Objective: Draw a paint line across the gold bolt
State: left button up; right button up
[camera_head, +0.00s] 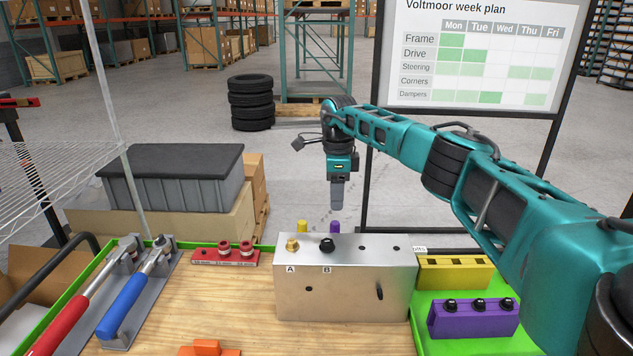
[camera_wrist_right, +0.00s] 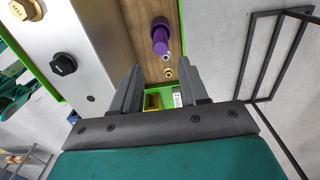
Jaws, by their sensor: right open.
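The gold bolt (camera_head: 292,244) sits on top of the metal block (camera_head: 345,295), above the label A. A black bolt (camera_head: 327,245) sits beside it above label B. Both bolts show at the left of the right wrist view, gold (camera_wrist_right: 22,9) and black (camera_wrist_right: 64,64). Behind the block stand a yellow-topped item (camera_head: 302,226) and a purple-topped item (camera_head: 335,227), probably paint markers. My right gripper (camera_head: 337,208) points down above and behind the block, near the purple item. In the wrist view its fingers are apart and empty, with the purple item (camera_wrist_right: 160,38) beyond their tips. My left gripper is out of view.
A purple holder (camera_head: 474,320) with black knobs and a yellow holder (camera_head: 455,272) lie right of the block. A red rack (camera_head: 225,257) stands left of it. Red-handled (camera_head: 68,322) and blue-handled (camera_head: 125,302) tools lie farther left.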

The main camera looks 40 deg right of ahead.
aim_at(335, 223)
jog(key=shift+w+f, duration=0.1)
jog(key=shift+w, duration=0.1)
jog(key=shift+s+f+b, duration=0.25)
jog(key=shift+f+b, duration=0.5)
notch_tip(335, 223, down, 5)
jog(key=b, duration=0.4)
jog(key=shift+b, duration=0.4)
notch_tip(335, 223, down, 3)
jog(key=shift+w+r+b, duration=0.1)
jog(key=shift+r+b, duration=0.1)
jog(key=shift+b, duration=0.2)
jog(key=shift+f, duration=0.3)
grip_shut()
notch_tip(335, 223, up, 4)
jog(key=p, duration=0.3)
jog(key=shift+f, duration=0.1)
notch_tip(335, 223, up, 4)
jog(key=p, duration=0.3)
jog(key=shift+f+p, duration=0.1)
jog(key=shift+p, duration=0.3)
